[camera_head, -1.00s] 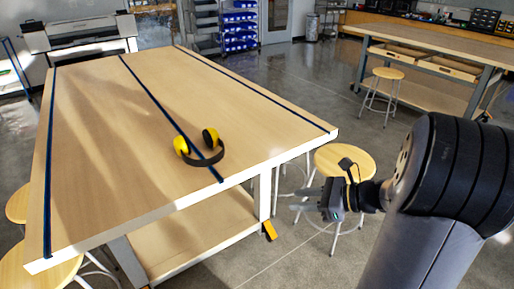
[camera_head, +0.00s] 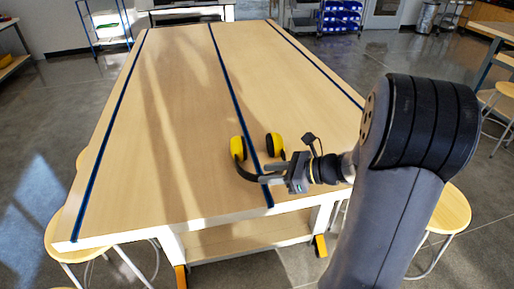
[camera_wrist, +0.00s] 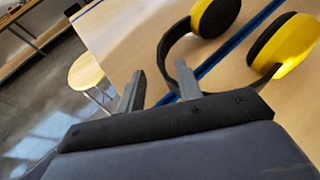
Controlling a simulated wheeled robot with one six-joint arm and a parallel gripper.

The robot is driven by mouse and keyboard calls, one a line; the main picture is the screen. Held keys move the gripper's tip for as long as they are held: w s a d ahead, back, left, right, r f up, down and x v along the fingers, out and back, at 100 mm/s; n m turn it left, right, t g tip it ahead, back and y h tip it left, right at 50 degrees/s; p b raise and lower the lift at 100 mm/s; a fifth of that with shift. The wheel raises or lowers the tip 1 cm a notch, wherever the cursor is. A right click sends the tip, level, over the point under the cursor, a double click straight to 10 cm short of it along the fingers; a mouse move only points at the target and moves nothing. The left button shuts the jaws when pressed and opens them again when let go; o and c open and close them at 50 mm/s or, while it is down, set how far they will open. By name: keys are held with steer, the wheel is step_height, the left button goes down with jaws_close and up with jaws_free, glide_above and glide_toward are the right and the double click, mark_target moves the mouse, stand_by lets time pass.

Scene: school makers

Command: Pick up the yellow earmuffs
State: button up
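The yellow earmuffs (camera_head: 237,147) lie on the wooden workbench (camera_head: 180,120) near its front edge, across a dark blue stripe. They have two yellow cups and a black band that curves toward the front edge. In the wrist view the earmuffs (camera_wrist: 290,45) fill the upper right, ahead of the fingers. My gripper (camera_head: 268,173) is at the right of the band in the head view, overlapping part of it. In the wrist view my gripper (camera_wrist: 160,88) has its two grey fingers apart with nothing gripped between them. Whether a finger touches the band I cannot tell.
Round wooden stools (camera_head: 447,210) stand at the bench's sides, and one stool (camera_wrist: 86,72) shows in the wrist view. The bench top is otherwise bare. A blue-framed rack (camera_head: 105,20) stands at the back left, and shelves with blue bins (camera_head: 340,18) at the back.

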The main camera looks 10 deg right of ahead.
steer(key=x, duration=0.5)
steer(key=shift+p, duration=0.35)
steer(key=shift+r, duration=0.1)
jaws_close()
